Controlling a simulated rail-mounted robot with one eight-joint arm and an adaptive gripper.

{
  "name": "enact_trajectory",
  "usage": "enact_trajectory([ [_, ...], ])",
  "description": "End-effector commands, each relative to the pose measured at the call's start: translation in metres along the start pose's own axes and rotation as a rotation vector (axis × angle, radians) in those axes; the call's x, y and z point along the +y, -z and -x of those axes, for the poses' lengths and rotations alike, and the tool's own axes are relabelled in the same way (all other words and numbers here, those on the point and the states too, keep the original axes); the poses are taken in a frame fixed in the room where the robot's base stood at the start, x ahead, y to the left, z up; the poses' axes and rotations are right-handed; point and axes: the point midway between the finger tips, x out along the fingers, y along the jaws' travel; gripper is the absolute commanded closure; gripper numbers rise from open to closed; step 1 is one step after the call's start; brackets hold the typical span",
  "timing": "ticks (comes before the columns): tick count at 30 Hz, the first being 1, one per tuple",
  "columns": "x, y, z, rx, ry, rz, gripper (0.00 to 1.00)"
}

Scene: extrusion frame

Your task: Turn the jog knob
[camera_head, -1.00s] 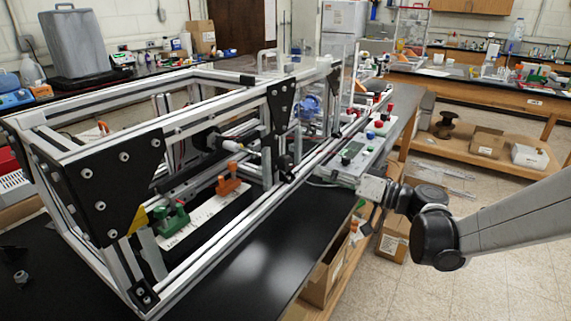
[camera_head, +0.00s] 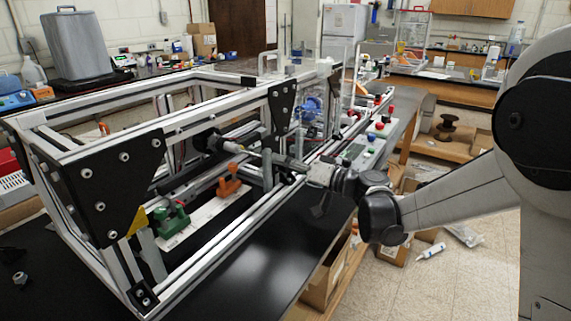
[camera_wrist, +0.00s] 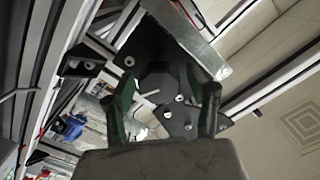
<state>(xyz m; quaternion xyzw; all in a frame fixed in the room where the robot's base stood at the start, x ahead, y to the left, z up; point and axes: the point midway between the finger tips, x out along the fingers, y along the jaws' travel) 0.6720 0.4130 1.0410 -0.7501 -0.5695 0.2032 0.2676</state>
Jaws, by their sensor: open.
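My gripper (camera_head: 288,161) reaches from the right over the front rail of the extrusion frame (camera_head: 200,128) in the head view. In the wrist view its two greenish fingers (camera_wrist: 163,97) stand apart, open. A dark, faceted round piece, which looks like the jog knob (camera_wrist: 158,80), shows between the fingertips in front of a black plate. I cannot tell whether the fingers touch it. In the head view I cannot make out the knob clearly. A dark round part with a shaft (camera_head: 207,141) sits inside the frame, left of the gripper.
An orange clamp (camera_head: 229,182) and a green clamp (camera_head: 171,218) stand on a white plate inside the frame. A control box with coloured buttons (camera_head: 366,147) lies beyond my wrist. The black tabletop (camera_head: 262,262) is bare in front.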

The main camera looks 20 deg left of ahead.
Motion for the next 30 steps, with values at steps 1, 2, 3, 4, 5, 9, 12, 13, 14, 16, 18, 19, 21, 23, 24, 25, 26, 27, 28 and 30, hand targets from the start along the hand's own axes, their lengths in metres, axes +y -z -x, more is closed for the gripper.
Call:
enact_trajectory([
  [1, 0.0, 0.0, -0.0001, 0.0, 0.0, 0.0, 0.47],
  [2, 0.0, 0.0, 0.0, 0.0, 0.0, 0.0, 0.47],
  [3, 0.0, 0.0, 0.0, 0.0, 0.0, 0.0, 0.47],
  [4, 0.0, 0.0, 0.0001, 0.0, 0.0, 0.0, 0.47],
  [5, 0.0, 0.0, 0.0001, 0.0, 0.0, 0.0, 0.49],
  [9, 0.0, 0.0, 0.0002, 0.0, 0.0, 0.0, 0.67],
  [12, 0.0, 0.0, 0.0002, 0.0, 0.0, 0.0, 0.81],
  [13, 0.0, -0.0001, 0.0002, 0.0, 0.0, 0.0, 0.85],
  [14, 0.0, 0.0, 0.0003, 0.0, 0.0, 0.0, 0.89],
  [16, 0.0, -0.0001, 0.0003, 0.0, 0.0, 0.0, 0.96],
  [18, 0.0, -0.0001, 0.0003, 0.0, 0.0, -0.001, 0.96],
  [19, 0.0, -0.0001, 0.0003, 0.0, 0.0, -0.003, 0.96],
  [21, 0.0001, -0.0003, 0.0003, 0.0, 0.0, -0.01, 0.96],
  [23, 0.0002, -0.0004, 0.0003, 0.0, 0.0, -0.021, 0.96],
  [24, 0.0004, -0.0005, 0.0004, 0.0, 0.0, -0.032, 0.96],
  [25, 0.0005, -0.0006, 0.0004, 0.0, 0.0, -0.042, 0.96],
  [26, 0.0006, -0.0007, 0.0004, 0.0, 0.0, -0.054, 0.96],
  [27, 0.0008, -0.0009, 0.0004, 0.0, 0.0, -0.072, 0.96],
  [28, 0.0009, -0.001, 0.0004, 0.0, 0.0, -0.088, 0.96],
  [30, 0.0013, -0.0013, 0.0005, 0.0, 0.0, -0.131, 0.96],
])
